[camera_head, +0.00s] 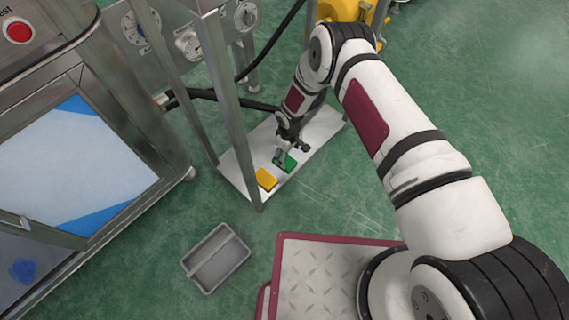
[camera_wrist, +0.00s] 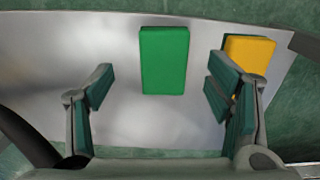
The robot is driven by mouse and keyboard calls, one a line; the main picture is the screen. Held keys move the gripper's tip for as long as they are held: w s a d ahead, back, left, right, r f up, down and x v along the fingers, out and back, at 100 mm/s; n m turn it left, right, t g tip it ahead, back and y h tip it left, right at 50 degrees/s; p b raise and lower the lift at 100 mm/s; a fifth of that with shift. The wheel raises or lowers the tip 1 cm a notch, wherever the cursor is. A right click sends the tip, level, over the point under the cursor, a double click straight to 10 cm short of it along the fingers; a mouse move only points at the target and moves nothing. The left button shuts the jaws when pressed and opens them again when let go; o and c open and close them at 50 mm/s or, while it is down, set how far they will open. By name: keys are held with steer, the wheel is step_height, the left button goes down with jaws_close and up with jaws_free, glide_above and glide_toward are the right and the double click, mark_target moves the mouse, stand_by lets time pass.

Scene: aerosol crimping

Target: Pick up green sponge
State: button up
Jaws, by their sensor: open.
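The green sponge (camera_wrist: 165,60) lies flat on a bare metal shelf (camera_wrist: 130,120). In the head view the green sponge (camera_head: 286,163) is partly covered by my gripper (camera_head: 282,157). In the wrist view my gripper (camera_wrist: 160,90) is open, with one finger to the left of the green sponge and one to the right. The sponge lies between the lines of the fingers, towards the top of the picture. I cannot tell how high the fingertips are above the shelf. Nothing is held.
A yellow sponge (camera_wrist: 250,54) lies to the right of the green one, partly behind my right finger; the head view shows it near the shelf's front corner (camera_head: 265,179). Metal posts (camera_head: 233,120) rise beside the shelf. A grey bin (camera_head: 217,257) sits on the green floor.

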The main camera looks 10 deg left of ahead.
mark_target(287, 162)
steer(key=shift+s+a+f+b, duration=0.1)
steer(key=shift+f+b, duration=0.8)
steer(key=shift+f, duration=0.75)
steer(key=shift+s+a+f+b, duration=0.1)
steer(key=shift+f+b, duration=0.75)
steer(key=shift+f, duration=0.75)
steer(key=c, duration=0.9)
